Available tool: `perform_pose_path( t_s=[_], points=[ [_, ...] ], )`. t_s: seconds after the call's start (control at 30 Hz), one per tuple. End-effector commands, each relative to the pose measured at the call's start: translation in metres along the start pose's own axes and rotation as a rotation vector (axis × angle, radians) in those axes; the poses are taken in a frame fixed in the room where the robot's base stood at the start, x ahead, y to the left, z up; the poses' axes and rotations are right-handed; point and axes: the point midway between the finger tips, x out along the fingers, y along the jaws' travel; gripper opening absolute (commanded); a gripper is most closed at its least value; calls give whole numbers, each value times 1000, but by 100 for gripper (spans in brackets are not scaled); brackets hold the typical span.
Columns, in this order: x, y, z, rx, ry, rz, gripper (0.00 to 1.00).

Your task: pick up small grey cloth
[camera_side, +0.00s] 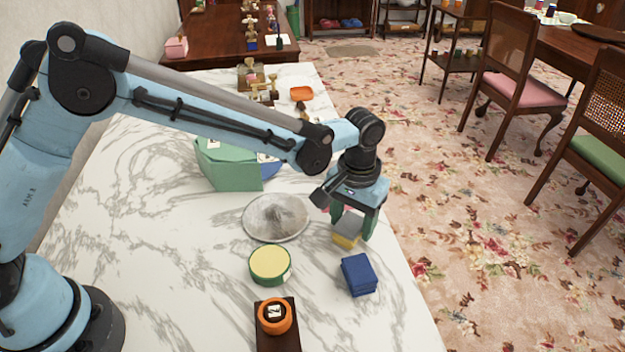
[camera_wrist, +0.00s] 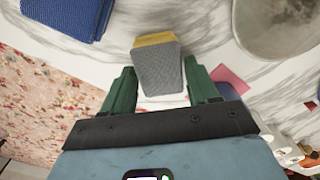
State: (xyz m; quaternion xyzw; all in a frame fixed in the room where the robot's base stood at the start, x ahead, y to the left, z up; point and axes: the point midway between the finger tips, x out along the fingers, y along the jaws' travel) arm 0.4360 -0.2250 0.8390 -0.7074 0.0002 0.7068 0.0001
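A small grey rectangular piece (camera_wrist: 158,68) with a yellow edge lies on the marble top; it looks like a sponge or folded cloth. In the side view its yellow edge (camera_side: 344,241) shows below my gripper, and the rest is partly hidden by the fingers. My gripper (camera_side: 350,231) points down over it. In the wrist view my gripper (camera_wrist: 160,68) has its two green fingers apart, one on each side of the grey piece. I cannot tell whether either finger touches it. A crumpled grey patch (camera_side: 277,214) shows on a round plate to the left.
The round plate (camera_side: 254,229) is left of my gripper. A folded blue cloth (camera_side: 358,274) lies close in front. A green-and-yellow round tin (camera_side: 269,264) and an orange ring on a dark block (camera_side: 275,316) stand nearer. A green box (camera_side: 229,168) is behind. The counter's right edge is close.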

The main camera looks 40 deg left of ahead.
Motion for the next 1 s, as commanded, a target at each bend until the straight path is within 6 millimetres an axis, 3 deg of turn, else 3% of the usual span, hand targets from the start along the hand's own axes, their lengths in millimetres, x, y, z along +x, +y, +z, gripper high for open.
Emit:
perform_pose_path(
  t_s=[0.03,0.2,0.3,0.67,0.9,1.0],
  points=[
    [0,0,0,0,0,0,51],
    [0,0,0,0,0,0,25],
    [0,0,0,0,0,0,19],
    [-8,0,0,0,0,0,19],
    [-46,1,2,1,-1,0,19],
    [-57,15,24,6,-1,0,19]
  ],
)
